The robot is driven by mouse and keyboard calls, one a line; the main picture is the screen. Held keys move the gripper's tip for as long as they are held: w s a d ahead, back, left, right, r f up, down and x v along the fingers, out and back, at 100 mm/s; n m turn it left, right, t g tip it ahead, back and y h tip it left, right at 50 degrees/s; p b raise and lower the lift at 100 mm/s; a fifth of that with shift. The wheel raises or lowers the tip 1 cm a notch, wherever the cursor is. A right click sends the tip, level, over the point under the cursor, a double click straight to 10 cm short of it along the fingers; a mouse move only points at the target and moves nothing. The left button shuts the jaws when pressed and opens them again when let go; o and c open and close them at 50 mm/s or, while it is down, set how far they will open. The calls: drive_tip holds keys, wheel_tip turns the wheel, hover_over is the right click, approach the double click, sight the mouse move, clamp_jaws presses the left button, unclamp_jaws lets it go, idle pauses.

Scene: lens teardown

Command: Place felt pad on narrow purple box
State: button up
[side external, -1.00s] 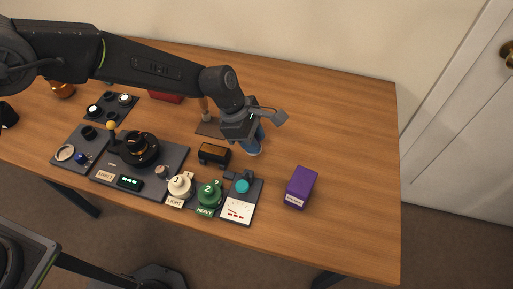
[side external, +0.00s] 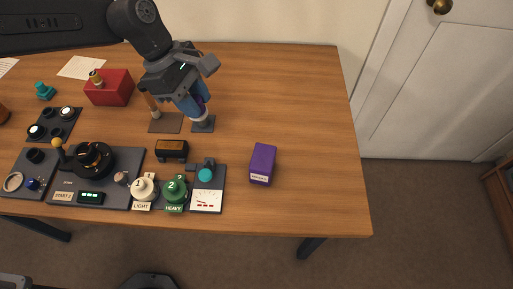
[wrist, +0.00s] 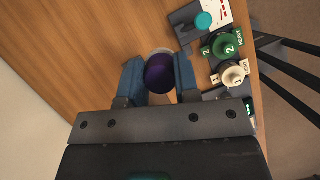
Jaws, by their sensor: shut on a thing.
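My gripper (side external: 199,98) is above the back middle of the table, its blue fingers pointing down. They are shut on a dark purple round piece, which I take for the felt pad (wrist: 160,74); its pale grey-white edge shows in the wrist view. In the side view the fingers hide most of it. A pale part shows just below the fingertips, over a small dark square base (side external: 203,127); I cannot tell if they touch. The narrow purple box (side external: 262,162) stands upright with a white label, front right of my gripper, its top bare.
A black and amber box (side external: 172,150) and a panel with a teal knob and meter (side external: 207,190) lie in front. Green (side external: 175,188) and white (side external: 144,186) weights stand left of it. A brown plate (side external: 164,126) with an upright handle is left of my gripper. The right tabletop is clear.

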drive_tip(key=s+d+m, duration=0.1)
drive_tip(key=s+d, duration=0.1)
drive_tip(key=d, duration=0.2)
approach(270, 172)
drive_tip(key=shift+s+d+f, duration=0.1)
drive_tip(key=shift+d+f, duration=0.1)
drive_tip(key=shift+d, duration=0.3)
drive_tip(key=shift+s+d+f, duration=0.1)
drive_tip(key=shift+d+f, duration=0.1)
drive_tip(key=shift+d, duration=0.25)
drive_tip(key=shift+d+f, duration=0.1)
drive_tip(key=shift+f, duration=1.95)
drive_tip(key=shift+f, duration=0.1)
drive_tip(key=o, duration=0.9)
drive_tip(key=shift+f, duration=0.1)
drive_tip(key=v, duration=1.2)
drive_tip(key=shift+w+d+r, duration=0.1)
drive_tip(key=shift+w+r, duration=0.05)
drive_tip(key=shift+r, duration=0.1)
